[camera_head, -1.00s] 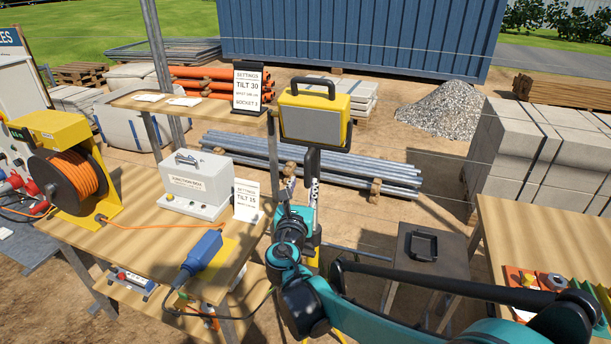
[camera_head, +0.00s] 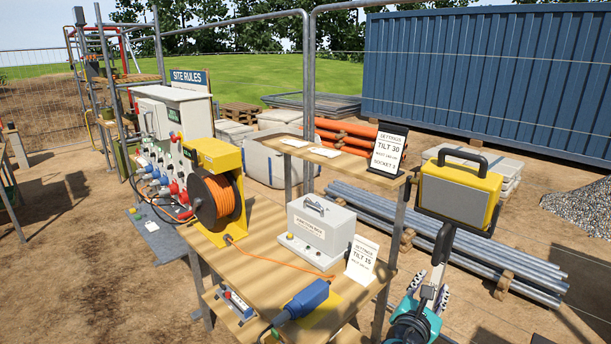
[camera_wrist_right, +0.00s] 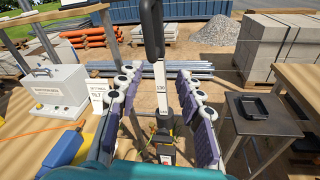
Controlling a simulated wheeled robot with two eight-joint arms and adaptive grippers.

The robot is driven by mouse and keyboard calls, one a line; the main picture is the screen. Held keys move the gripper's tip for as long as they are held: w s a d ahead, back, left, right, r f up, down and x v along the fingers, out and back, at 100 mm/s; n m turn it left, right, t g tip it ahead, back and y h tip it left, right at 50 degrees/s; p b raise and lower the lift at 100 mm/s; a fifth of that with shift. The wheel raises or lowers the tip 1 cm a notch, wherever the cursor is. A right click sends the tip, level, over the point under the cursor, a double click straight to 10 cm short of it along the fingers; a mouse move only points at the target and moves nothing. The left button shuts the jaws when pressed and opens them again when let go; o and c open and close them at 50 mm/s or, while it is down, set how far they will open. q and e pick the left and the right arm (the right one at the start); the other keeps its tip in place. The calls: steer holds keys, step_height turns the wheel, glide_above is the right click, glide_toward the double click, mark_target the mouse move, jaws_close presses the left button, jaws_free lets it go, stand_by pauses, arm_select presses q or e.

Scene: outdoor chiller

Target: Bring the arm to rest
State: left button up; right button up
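My right gripper (camera_head: 429,293) is low at the right of the head view, just below the yellow work lamp (camera_head: 457,192) with its black handle. In the right wrist view, the gripper (camera_wrist_right: 158,92) has its two purple-padded fingers spread wide apart. The lamp's grey post (camera_wrist_right: 161,75) and black lever (camera_wrist_right: 152,30) show between and beyond the fingers. Neither finger visibly touches them. The gripper holds nothing that I can see. Most of the right arm is outside the head view. My left gripper is in neither view.
A wooden table (camera_head: 262,213) carries an orange cable reel (camera_head: 218,198), a junction box (camera_head: 320,227), a settings card (camera_head: 361,259) and a blue plug (camera_head: 307,299). A raised shelf (camera_head: 325,153) holds another card.

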steer(key=s+a+f+m+g+y+b, duration=0.1)
steer(key=s+f+m+g+y+b, duration=0.15)
steer(key=s+f+m, duration=0.5)
steer(key=s+a+f+m+g+y+b, duration=0.3)
steer(key=s+a+f+m+y, duration=0.5)
steer(key=a+f+m, duration=0.5)
steer(key=s+f+m+b, duration=0.1)
steer(key=m, duration=0.3)
steer(key=shift+s+a+f, duration=0.15)
steer(key=shift+s+a, duration=0.1)
steer(key=shift+a, duration=0.05)
